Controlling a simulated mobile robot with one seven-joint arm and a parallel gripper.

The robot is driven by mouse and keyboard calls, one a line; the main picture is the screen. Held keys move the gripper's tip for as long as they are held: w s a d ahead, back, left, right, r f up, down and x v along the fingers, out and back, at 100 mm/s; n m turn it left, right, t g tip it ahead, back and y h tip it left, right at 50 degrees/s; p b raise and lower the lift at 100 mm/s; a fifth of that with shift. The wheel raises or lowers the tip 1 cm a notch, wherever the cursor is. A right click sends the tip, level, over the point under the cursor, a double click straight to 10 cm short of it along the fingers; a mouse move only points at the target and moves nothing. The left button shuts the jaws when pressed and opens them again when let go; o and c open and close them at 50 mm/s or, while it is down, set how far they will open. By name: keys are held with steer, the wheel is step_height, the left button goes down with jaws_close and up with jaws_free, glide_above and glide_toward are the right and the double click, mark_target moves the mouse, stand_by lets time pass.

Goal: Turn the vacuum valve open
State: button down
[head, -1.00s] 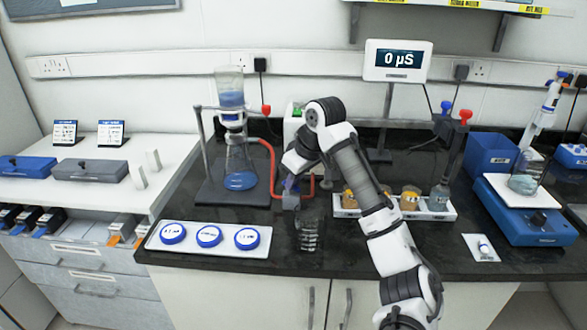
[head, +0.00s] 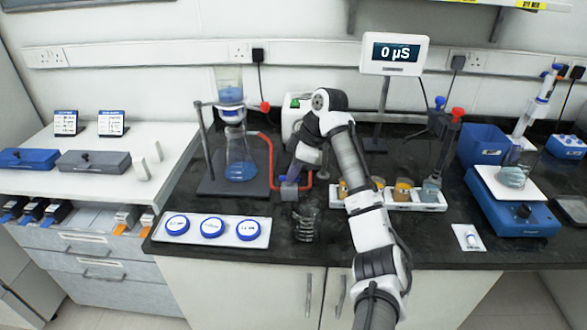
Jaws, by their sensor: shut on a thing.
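The vacuum valve sits on the red hose (head: 268,158) between the filter flask (head: 240,160) and the white pump box (head: 294,117). My gripper (head: 290,186) is shut on the valve and hides most of it; a bit of blue shows at the fingers. I cannot tell the handle's angle. The flask stands on a dark base plate under a funnel (head: 229,93), and blue liquid shows in both.
A white tray (head: 192,242) with several blue-lidded discs lies at the front left. A tray of jars (head: 415,203) is to the right, and the display (head: 394,54) reads 0 µS.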

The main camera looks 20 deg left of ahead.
stand_by(0.4)
steer(key=c, duration=1.5)
jaws_free()
steer(key=b+v, duration=0.1)
steer(key=v, duration=1.2)
steer(key=shift+w+d+r, duration=0.15)
steer(key=shift+r, duration=0.2)
